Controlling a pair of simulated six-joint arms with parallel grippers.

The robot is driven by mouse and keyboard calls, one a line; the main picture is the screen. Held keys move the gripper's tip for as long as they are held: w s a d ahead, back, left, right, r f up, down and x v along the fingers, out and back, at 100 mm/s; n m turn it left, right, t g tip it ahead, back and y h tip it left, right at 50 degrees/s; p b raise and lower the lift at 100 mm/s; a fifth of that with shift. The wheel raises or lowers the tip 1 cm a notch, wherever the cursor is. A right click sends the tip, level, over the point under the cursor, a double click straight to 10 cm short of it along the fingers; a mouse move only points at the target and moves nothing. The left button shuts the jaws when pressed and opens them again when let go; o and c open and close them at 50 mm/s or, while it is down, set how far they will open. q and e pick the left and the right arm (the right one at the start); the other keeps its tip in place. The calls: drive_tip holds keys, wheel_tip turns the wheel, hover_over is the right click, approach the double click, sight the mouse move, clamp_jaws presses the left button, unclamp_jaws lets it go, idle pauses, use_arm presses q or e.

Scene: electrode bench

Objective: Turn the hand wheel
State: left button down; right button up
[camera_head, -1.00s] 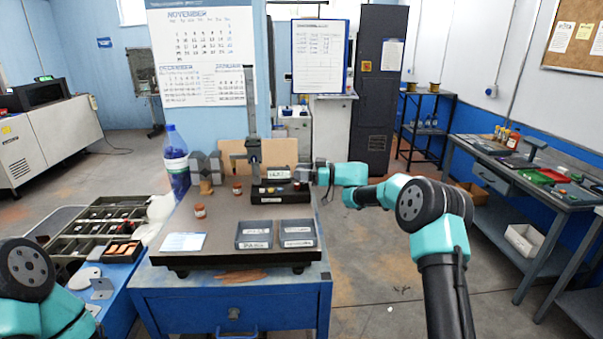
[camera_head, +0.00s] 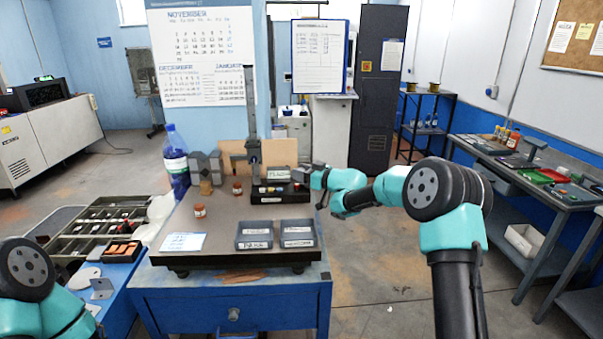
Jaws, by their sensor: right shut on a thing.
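A bench device with a black base (camera_head: 280,198) and a tall grey column (camera_head: 250,105) stands at the back of the dark work plate. My right gripper (camera_head: 302,175) reaches in from the right and is shut at the right end of this device. The hand wheel is not clearly visible; the gripper covers the place it grips, and the thing in the jaws is too small to make out. My left gripper is out of view; only a link of my left arm shows at the lower left.
On the work plate (camera_head: 215,245) are two grey trays (camera_head: 254,246), small red-capped jars (camera_head: 200,211) and a white card (camera_head: 183,242). A blue-capped bottle (camera_head: 175,160) stands at the back left. A sorting box (camera_head: 60,252) lies left. Floor right of the bench is free.

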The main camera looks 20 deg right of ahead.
drive_tip(key=shift+r, duration=0.1)
drive_tip(key=o, duration=0.9)
drive_tip(key=v, duration=1.7)
drive_tip(key=shift+s, duration=0.3)
